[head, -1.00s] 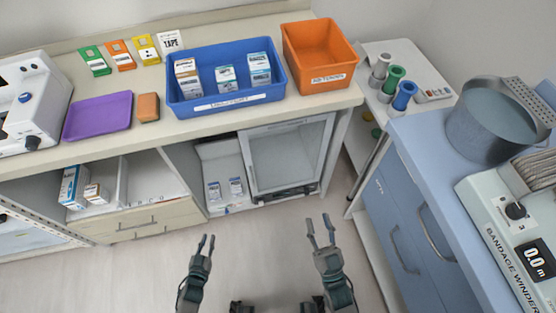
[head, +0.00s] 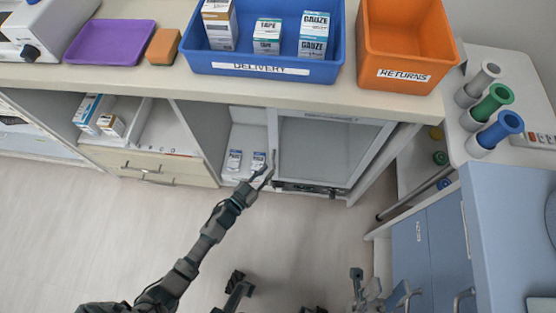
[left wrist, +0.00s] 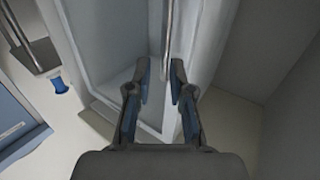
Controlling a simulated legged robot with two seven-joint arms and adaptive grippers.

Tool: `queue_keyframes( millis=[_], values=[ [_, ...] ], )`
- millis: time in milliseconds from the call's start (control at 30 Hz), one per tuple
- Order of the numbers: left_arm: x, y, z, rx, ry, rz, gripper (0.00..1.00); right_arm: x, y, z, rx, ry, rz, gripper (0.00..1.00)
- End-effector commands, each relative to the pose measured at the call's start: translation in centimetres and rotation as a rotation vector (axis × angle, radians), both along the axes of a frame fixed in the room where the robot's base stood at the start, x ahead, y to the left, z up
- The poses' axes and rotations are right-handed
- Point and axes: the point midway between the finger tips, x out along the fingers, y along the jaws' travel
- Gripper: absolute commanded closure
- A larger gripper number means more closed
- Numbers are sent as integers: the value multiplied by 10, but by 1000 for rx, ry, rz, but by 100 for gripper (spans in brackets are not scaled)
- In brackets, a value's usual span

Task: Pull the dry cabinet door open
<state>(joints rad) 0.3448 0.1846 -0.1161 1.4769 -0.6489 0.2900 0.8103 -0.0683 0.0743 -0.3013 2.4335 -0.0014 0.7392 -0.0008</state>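The dry cabinet is the lower bay under the counter, with a grey-paned, pale-framed door (head: 328,152) that looks closed over its right part. A thin vertical handle bar (head: 273,146) runs along the door's left edge; the bar also shows in the left wrist view (left wrist: 167,35). My left gripper (head: 266,173) is at the bar's lower end. In the left wrist view, its fingertips (left wrist: 160,72) are apart, with the bar's lower part in line with the gap; contact cannot be told. My right gripper (head: 382,280) is low in the head view, fingers apart and empty.
Small boxes (head: 234,160) stand in the open bay left of the door. The counter above holds a blue delivery bin (head: 210,62) and an orange returns bin (head: 378,85). A white cart (head: 455,140) and blue cabinet (head: 520,215) stand at right.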

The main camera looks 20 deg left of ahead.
Motion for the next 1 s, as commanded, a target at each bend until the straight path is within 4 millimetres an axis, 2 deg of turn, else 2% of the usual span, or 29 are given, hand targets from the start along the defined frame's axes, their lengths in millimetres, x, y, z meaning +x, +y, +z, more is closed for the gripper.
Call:
queue_keyframes(
  millis=[33, 133, 333, 667, 733, 767, 1000],
  values=[
    [9, -3, -6, 0, 4, 0, 79, 3, 1, -5, 0, 0, 0, 60],
    [26, -7, -5, -2, 4, 0, 79, 7, 3, -6, -4, -6, 0, 60],
    [45, -14, -2, 0, 1, 1, 79, 9, 2, -2, -2, -30, 1, 60],
    [49, -16, 0, 1, 0, 1, 79, 12, 3, -1, -3, -34, 1, 60],
    [48, -15, 0, 0, 0, 1, 96, 12, 3, -1, -3, -34, 1, 60],
    [48, -15, 0, 0, 0, 1, 100, 12, 3, -1, -3, -34, 1, 60],
    [48, -15, 0, 0, 1, 1, 100, 12, 3, -1, -3, -34, 1, 60]
  ],
)
